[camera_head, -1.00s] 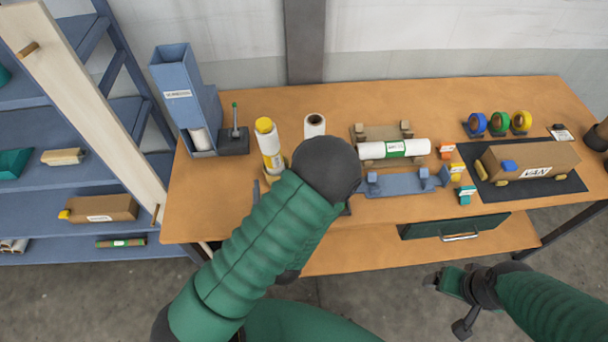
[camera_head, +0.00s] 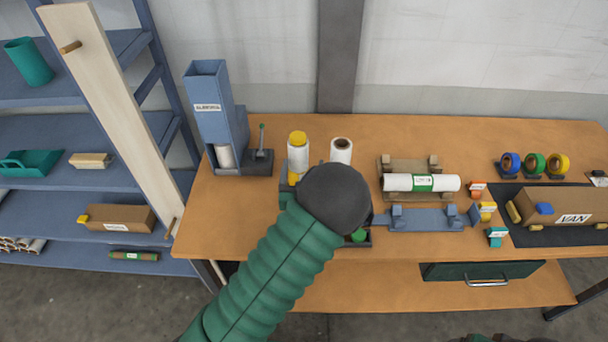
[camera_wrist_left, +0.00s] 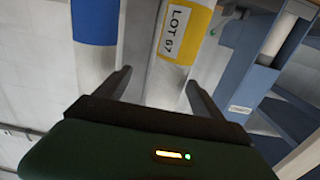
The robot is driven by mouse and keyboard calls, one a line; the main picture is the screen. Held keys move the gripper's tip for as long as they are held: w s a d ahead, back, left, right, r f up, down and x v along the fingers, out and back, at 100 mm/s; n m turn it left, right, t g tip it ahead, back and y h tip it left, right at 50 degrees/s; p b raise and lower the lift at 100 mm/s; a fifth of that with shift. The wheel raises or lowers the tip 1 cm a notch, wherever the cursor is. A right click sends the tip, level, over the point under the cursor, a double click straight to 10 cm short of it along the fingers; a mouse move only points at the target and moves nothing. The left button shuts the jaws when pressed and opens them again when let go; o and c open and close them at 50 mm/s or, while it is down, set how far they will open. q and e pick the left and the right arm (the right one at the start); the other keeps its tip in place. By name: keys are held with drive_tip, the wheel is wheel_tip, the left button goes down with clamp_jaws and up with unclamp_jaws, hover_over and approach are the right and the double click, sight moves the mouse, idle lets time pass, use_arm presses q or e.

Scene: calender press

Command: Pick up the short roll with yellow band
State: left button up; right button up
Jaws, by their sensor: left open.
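The short roll with yellow band (camera_head: 298,157) stands upright on the bench in the head view, white with a yellow top; my wrist partly covers its lower end. In the left wrist view, a white roll with a yellow band and a LOT label (camera_wrist_left: 177,55) lies between the fingers of my left gripper (camera_wrist_left: 160,79). These fingers are apart, one on each side of it, and no clear contact shows. In the head view, my dark round wrist hides most of this gripper. My right gripper does not show clearly; only a dark sliver is at the bottom edge.
A second white roll (camera_head: 341,151) stands just right. A blue-banded roll (camera_wrist_left: 95,30) is beside the left finger in the wrist view. A blue dispenser (camera_head: 213,125) and lever block (camera_head: 259,163) stand left. A green-banded roll (camera_head: 408,183) lies on a cradle to the right.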

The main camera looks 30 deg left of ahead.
use_arm(q)
drive_tip(key=w+a, duration=0.3)
drive_tip(key=a, duration=0.1)
drive_tip(key=shift+f, duration=0.35)
drive_tip(key=shift+s+a, duration=0.15)
drive_tip(key=shift+a, duration=0.1)
drive_tip(key=shift+d+r, duration=0.15)
drive_tip(key=shift+d, duration=0.45)
drive_tip(key=c, duration=0.5)
drive_tip(key=shift+d+r, duration=0.1)
drive_tip(key=shift+d, duration=0.4)
drive_tip(key=c, duration=0.5)
drive_tip(key=shift+c, duration=1.2)
drive_tip(key=shift+a, duration=0.2)
drive_tip(key=shift+c, duration=1.2)
drive_tip(key=shift+a, duration=0.25)
clamp_jaws()
drive_tip(key=shift+a, duration=0.2)
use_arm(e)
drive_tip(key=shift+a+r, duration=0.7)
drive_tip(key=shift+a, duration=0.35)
